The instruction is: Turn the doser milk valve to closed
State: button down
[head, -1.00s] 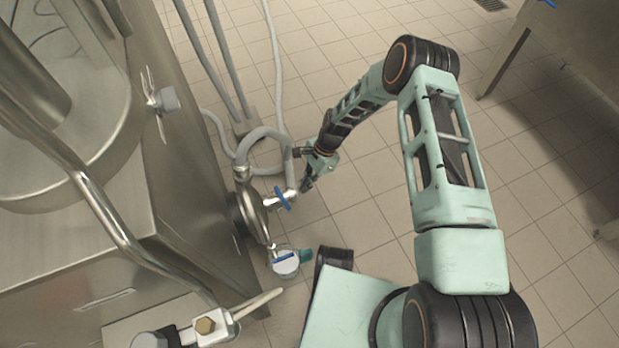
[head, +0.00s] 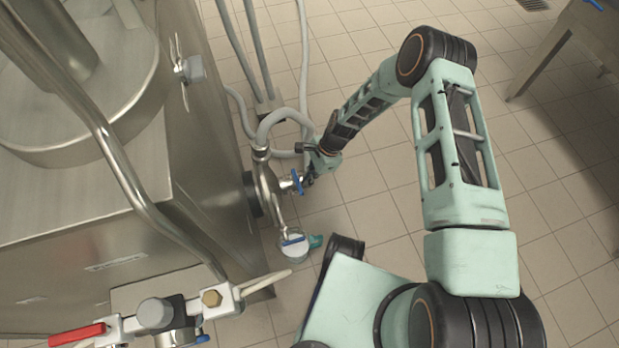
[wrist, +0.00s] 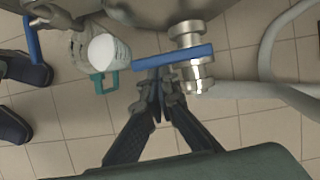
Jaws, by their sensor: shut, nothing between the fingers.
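A steel valve with a blue lever (head: 297,182) sticks out from the pipework on the side of the steel machine. In the wrist view this blue lever (wrist: 190,55) lies crosswise, just beyond my fingertips. My gripper (head: 309,180) is at the outer end of this valve. Its fingers (wrist: 158,92) are together with nothing between them, close to the lever; I cannot tell whether they touch it. No label shows which is the milk valve.
A grey hose (head: 285,117) loops beside the valve. A red-handled valve (head: 78,335) is at lower left. Tiled floor is open to the right.

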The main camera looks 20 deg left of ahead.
jog(key=shift+s+a+m, duration=0.35)
jog(key=shift+s+m, duration=0.2)
jog(key=shift+m, duration=0.05)
jog(key=w+d+r+p, duration=0.2)
jog(key=w+d+r, duration=0.3)
jog(key=r, duration=0.4)
jog(key=shift+w+d+r+p, duration=0.15)
jog(key=shift+w+d+p, duration=0.25)
jog(key=shift+d, duration=0.4)
